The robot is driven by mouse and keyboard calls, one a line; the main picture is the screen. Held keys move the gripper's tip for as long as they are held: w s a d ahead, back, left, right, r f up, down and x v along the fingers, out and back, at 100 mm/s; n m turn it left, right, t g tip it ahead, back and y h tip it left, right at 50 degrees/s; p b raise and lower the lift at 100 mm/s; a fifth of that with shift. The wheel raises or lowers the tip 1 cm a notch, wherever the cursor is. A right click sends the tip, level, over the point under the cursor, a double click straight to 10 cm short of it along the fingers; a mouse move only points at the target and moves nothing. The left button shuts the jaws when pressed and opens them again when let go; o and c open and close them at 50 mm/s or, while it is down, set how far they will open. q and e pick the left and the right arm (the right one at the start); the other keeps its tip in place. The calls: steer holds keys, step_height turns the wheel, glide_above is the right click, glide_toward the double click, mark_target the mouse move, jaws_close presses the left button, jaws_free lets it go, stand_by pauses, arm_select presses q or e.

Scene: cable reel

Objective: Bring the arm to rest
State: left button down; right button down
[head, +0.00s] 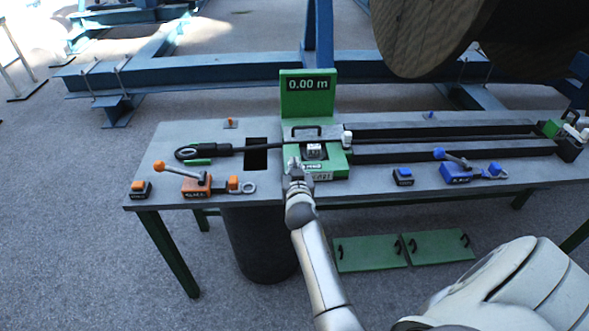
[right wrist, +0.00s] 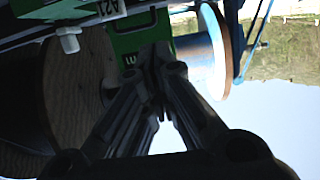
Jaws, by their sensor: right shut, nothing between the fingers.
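My right arm (head: 318,262) reaches up from the bottom of the head view to the front edge of the workbench. My right gripper (head: 294,166) is shut and empty, just in front of the green measuring unit (head: 335,168). In the right wrist view the fingers of the right gripper (right wrist: 158,58) meet at their tips, with part of the green unit (right wrist: 133,38) beyond them. I cannot tell whether the fingertips touch the unit. My left gripper is not in view.
The grey workbench (head: 160,150) carries a black cable (head: 400,138), an orange lever clamp (head: 195,187) and a blue lever clamp (head: 457,172). A display (head: 308,85) reads 0.00 m. A dark bin (head: 258,245) stands below. A large wooden reel (head: 425,35) hangs behind.

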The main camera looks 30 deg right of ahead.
steer(key=s+a+f+n+g+y, duration=0.2)
steer(key=s+a+f, duration=0.3)
steer(key=f, duration=0.6)
steer(key=s+a+f+n+g+y, duration=0.2)
steer(key=s+a+f, duration=0.3)
steer(key=f, duration=0.6)
steer(key=s+a+f+n+g+y, duration=0.1)
steer(key=s+a+f+n+y, duration=0.15)
steer(key=s+f, duration=0.6)
steer(key=s+a+f+g, duration=0.1)
steer(key=s+f+g, duration=0.1)
steer(key=s+f, duration=0.4)
steer(key=s+a+f+n+g, duration=0.1)
steer(key=s+f+g, duration=0.2)
steer(key=s, duration=1.4)
steer(key=s+a+f+n+g+y, duration=0.1)
steer(key=s+f+g, duration=0.1)
steer(key=s+f, duration=0.6)
steer(key=s, duration=0.4)
steer(key=shift+f, duration=0.4)
